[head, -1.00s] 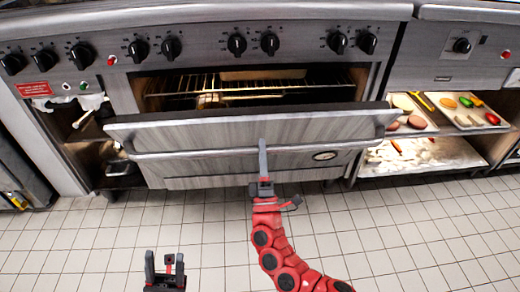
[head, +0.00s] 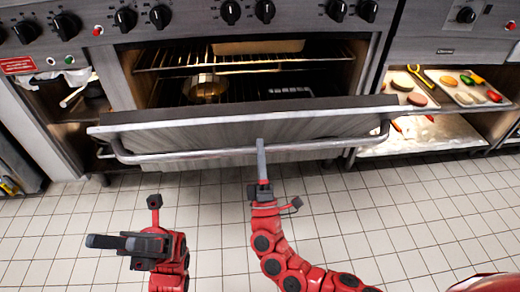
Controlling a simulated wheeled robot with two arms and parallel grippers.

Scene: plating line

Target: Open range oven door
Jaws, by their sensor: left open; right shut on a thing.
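The range oven door (head: 225,130) is tilted well open, hinged at its bottom, with its top edge leaning out toward me. Its long metal handle bar (head: 330,146) runs across the door front. My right gripper (head: 261,150) is shut on the handle near its middle; the exact finger contact is hard to see. My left gripper (head: 120,222) is open and empty, in front of the door at the lower left, apart from it. The oven cavity (head: 320,82) shows behind the door, with wire racks (head: 230,62) and a brass-coloured pot (head: 204,88) inside.
A row of black knobs (head: 230,12) lines the range front. At right, open shelves hold trays with food pieces (head: 465,92). At left, an open compartment (head: 75,98) holds a pan. The tiled floor (head: 400,225) in front is clear.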

